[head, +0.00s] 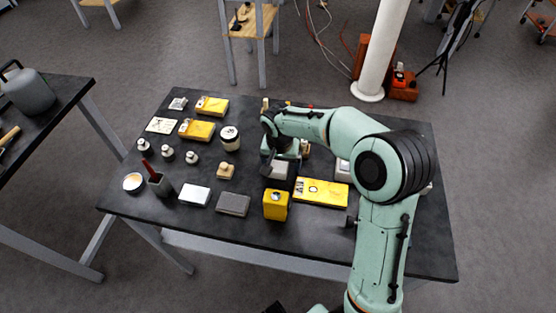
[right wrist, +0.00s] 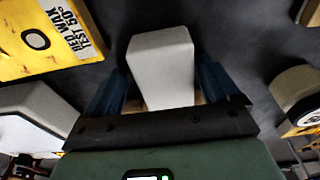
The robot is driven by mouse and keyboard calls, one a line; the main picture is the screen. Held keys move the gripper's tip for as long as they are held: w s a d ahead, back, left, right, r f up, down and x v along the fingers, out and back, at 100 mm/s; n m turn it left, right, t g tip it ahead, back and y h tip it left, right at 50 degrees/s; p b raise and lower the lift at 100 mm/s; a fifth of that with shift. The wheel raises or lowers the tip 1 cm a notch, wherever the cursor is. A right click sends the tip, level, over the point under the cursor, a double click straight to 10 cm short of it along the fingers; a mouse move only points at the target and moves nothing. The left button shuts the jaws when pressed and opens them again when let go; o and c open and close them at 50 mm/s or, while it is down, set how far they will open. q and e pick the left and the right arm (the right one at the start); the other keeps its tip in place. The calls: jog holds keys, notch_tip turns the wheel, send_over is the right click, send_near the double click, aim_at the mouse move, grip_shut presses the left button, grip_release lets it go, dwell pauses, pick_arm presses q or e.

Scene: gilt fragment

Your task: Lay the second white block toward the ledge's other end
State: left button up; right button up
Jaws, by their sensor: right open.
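My right gripper (head: 281,158) reaches down over the middle of the table, with its fingers open. In the right wrist view a white block (right wrist: 160,62) lies between the spread fingers of this gripper (right wrist: 162,92). Light wood shows beside the block's lower end. A second white piece (right wrist: 32,118) shows at the left of the wrist view. In the head view a whitish piece (head: 342,170) is partly hidden behind my right arm. I cannot make out the ledge clearly; my arm covers that part. My left gripper cannot be made out.
A yellow box (head: 321,192) and a yellow cube (head: 276,206) stand close to the right gripper. A wooden piece (head: 226,171), a jar (head: 230,138), a grey block (head: 233,204) and a white-topped block (head: 194,194) lie to the left. The table's (head: 330,240) front right is mostly clear.

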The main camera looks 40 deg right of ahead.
notch_tip(320, 180, up, 12)
jog(key=a+p, duration=0.1)
jog(key=a, duration=0.1)
jog(key=y+b, duration=0.1)
jog(key=b, duration=0.4)
send_over(279, 163)
jog(key=shift+g, duration=0.4)
notch_tip(279, 163, down, 6)
jog(key=shift+w+r, duration=0.1)
jog(key=shift+r, duration=0.05)
jog(key=shift+f+b, duration=0.55)
jog(key=shift+f, duration=2.55)
jog(key=c, duration=1.1)
jog(key=shift+r, duration=0.1)
